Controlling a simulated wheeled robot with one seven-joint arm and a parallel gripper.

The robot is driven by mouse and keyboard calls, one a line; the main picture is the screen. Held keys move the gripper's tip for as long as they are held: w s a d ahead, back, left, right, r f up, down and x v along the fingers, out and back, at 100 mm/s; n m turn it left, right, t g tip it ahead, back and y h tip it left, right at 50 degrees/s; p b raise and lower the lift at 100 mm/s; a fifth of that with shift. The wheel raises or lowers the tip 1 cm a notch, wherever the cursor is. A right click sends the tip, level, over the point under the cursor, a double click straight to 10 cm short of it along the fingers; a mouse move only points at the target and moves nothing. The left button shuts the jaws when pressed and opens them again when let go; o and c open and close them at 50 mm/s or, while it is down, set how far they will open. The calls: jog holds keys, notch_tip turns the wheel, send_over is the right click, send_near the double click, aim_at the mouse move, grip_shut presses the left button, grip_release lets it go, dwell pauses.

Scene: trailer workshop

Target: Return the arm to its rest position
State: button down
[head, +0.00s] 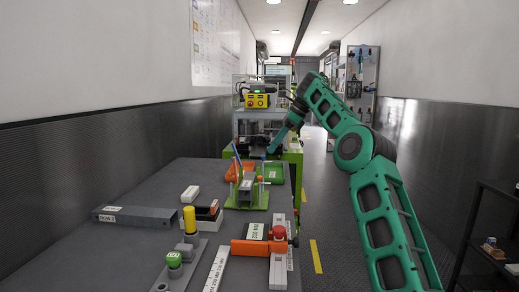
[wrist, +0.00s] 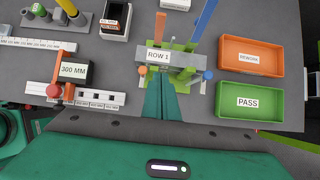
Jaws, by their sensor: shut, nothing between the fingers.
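My teal arm reaches forward from the right side of the head view and bends down over the far end of the grey table (head: 160,182). My gripper (wrist: 160,84) is shut with nothing between its fingers. In the wrist view its fingertips are just below the block labelled "ROW 1" (wrist: 158,55), which sits in a green fixture (wrist: 190,62). I cannot tell whether they touch it. In the head view my gripper is small and far off.
A green PASS tray (wrist: 248,101) and an orange tray (wrist: 250,57) lie right of the fixture. A red-knobbed gauge (wrist: 57,92) with a 300 MM block (wrist: 76,71) is at left. A long grey bar (head: 135,216) lies at the table's left. A dark shelf (head: 490,225) stands right of the aisle.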

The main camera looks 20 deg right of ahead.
jog(key=shift+s+d, duration=0.3)
jog(key=shift+d, duration=0.4)
